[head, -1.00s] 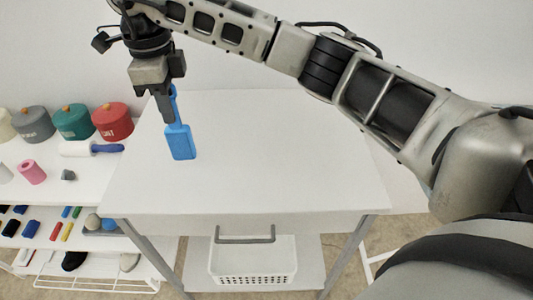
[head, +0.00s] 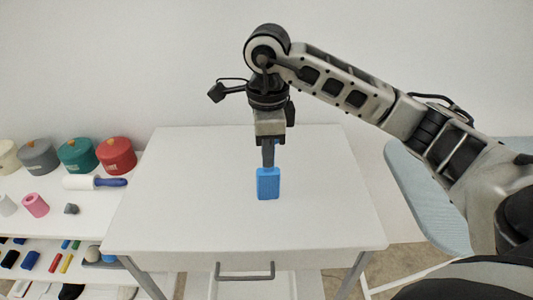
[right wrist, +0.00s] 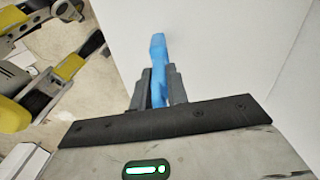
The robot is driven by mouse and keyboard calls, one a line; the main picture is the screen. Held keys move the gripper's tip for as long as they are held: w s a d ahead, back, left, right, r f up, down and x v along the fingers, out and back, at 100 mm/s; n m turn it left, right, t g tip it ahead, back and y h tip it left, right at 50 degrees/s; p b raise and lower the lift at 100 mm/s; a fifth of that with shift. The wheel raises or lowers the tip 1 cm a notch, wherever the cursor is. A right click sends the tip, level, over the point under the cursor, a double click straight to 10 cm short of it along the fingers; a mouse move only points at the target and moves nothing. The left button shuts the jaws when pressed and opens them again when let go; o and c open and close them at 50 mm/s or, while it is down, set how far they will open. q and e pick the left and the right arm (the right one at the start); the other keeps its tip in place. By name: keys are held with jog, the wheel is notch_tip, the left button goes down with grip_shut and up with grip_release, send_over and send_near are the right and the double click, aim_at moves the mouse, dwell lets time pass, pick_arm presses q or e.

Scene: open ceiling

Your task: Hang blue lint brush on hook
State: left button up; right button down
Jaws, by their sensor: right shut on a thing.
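The blue lint brush (head: 268,183) hangs below my right gripper (head: 268,160) with its broad head down, in front of or over the white table in the head view. Whether its lower end touches the tabletop is hard to tell. In the right wrist view, my right gripper (right wrist: 158,88) is shut on the blue brush's handle (right wrist: 158,55), whose end sticks out past the fingers. I do not see a hook in either view.
The white table (head: 180,215) is otherwise bare, with a grey handle (head: 245,271) at its front. A shelf at left holds a lint roller (head: 95,183), several lidded pots (head: 115,155) and a pink roll (head: 35,205). A light-blue ironing board (head: 425,195) stands at right.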

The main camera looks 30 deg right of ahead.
aim_at(261, 172)
jog(key=shift+a+f, duration=0.1)
jog(key=shift+f, duration=0.85)
jog(key=shift+f, duration=0.2)
jog(key=c, duration=1.4)
grip_release()
jog(key=shift+o, duration=0.2)
notch_tip(261, 172, up, 8)
jog(key=a, duration=0.1)
jog(key=shift+f, duration=0.25)
